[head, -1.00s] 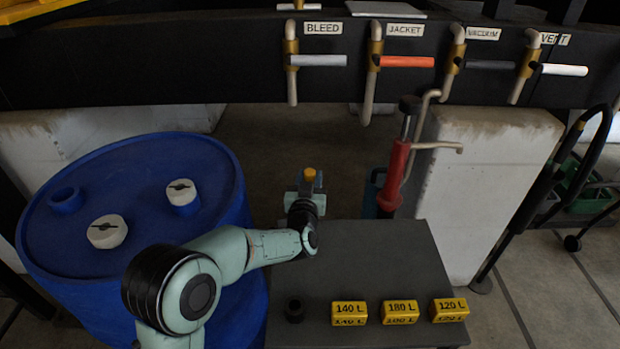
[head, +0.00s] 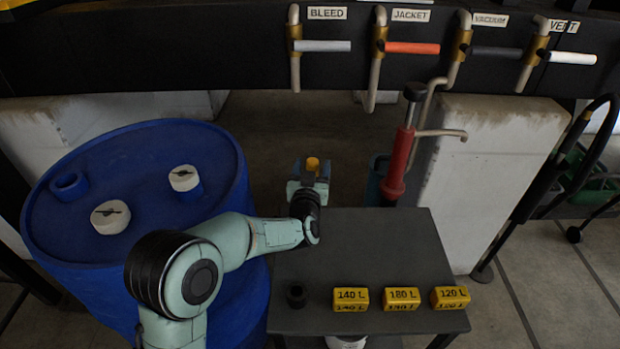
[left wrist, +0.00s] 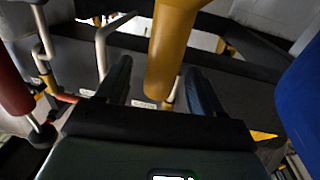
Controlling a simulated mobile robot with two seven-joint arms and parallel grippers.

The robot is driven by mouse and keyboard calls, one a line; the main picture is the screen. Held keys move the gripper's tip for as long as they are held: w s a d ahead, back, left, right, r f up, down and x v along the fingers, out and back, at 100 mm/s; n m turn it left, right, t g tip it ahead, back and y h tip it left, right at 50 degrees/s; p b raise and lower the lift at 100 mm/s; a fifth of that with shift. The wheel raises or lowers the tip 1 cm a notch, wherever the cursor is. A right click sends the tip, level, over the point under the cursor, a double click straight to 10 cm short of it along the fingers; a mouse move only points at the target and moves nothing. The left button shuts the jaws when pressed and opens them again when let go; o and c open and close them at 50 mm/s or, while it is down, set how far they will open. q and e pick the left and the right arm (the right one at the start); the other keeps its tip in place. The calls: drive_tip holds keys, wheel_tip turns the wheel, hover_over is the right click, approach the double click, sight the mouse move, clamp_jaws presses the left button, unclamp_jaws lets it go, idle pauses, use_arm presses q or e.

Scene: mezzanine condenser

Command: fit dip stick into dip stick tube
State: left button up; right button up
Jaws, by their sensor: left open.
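A yellow cylinder (head: 313,163), perhaps the dip stick's handle, shows at my left gripper (head: 309,171), beyond the table's far left corner. In the left wrist view the yellow cylinder (left wrist: 171,50) stands between the two spread dark fingers of my left gripper (left wrist: 160,85), with a gap visible on either side. Its far end and any stick below are hidden. I cannot tell for sure which part is the dip stick tube. A short blue collar (head: 69,185) rises on the blue drum, and a small black socket (head: 296,295) stands on the table. My right gripper is not in view.
A dark table (head: 385,240) carries yellow blocks marked 140 L (head: 351,299), 180 L (head: 401,299) and 120 L (head: 450,297). The blue drum (head: 140,150) with two white caps stands left. A red hand pump (head: 398,165) is behind the table. Valve handles line the black beam above.

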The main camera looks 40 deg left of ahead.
use_arm(q)
drive_tip(key=p+v, duration=0.2)
drive_tip(key=v, duration=1.1)
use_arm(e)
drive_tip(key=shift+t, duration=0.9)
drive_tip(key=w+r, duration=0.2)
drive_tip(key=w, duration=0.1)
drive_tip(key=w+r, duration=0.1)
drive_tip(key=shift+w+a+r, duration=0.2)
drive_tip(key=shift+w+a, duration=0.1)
use_arm(q)
drive_tip(key=shift+r, duration=0.1)
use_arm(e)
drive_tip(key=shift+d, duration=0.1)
